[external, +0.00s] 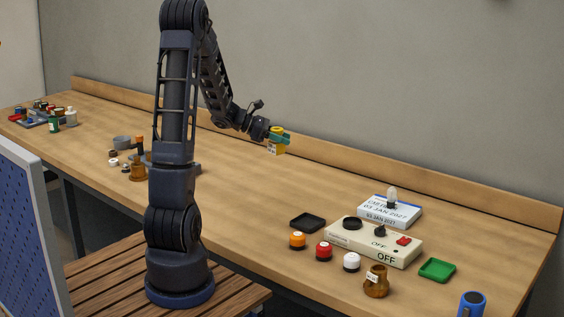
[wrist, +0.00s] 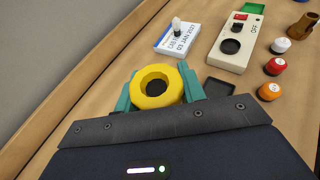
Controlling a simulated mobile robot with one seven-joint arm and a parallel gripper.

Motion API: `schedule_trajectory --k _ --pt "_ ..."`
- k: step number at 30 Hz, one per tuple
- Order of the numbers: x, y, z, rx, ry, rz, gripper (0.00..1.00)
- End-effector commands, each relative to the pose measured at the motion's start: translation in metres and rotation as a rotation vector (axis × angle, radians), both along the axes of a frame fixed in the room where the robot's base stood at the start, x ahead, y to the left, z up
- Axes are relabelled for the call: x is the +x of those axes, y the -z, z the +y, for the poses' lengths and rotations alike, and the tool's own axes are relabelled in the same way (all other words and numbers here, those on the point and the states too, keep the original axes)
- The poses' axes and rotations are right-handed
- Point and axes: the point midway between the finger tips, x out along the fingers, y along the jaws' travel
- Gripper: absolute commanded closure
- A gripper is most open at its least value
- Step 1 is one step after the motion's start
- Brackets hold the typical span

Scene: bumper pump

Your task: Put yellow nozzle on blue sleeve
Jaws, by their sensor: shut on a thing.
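The yellow nozzle (external: 277,149) is held up over the back of the workbench, left of the box group. In the wrist view the yellow nozzle (wrist: 143,98) shows as a thick ring with a dark hole facing the camera. My gripper (external: 279,138) is shut on it, with a teal finger on each side; the gripper (wrist: 158,88) also shows in the wrist view. A blue cup-like piece (external: 472,305) with a dark opening stands at the front right, partly cut off by the picture edge. I cannot tell whether it is the blue sleeve. No other clear sleeve shows.
A cream OFF box (external: 372,246), a date block (external: 390,211), a black tray (external: 307,223) and a green tray (external: 437,270) stand right. Orange (external: 297,240), red (external: 324,251) and white (external: 351,262) caps and a brown jar (external: 376,282) line the front. The middle bench is clear.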

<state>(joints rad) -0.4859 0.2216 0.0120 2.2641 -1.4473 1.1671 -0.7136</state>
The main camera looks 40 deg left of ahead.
Motion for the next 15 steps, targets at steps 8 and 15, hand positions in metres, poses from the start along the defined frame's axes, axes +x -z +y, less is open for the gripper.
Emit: schedule_trajectory --k 8,15 --pt "0.034 -0.008 -0.079 0.001 0.161 0.000 0.90" --pt "0.056 -0.017 -0.164 0.001 0.318 0.002 0.90"
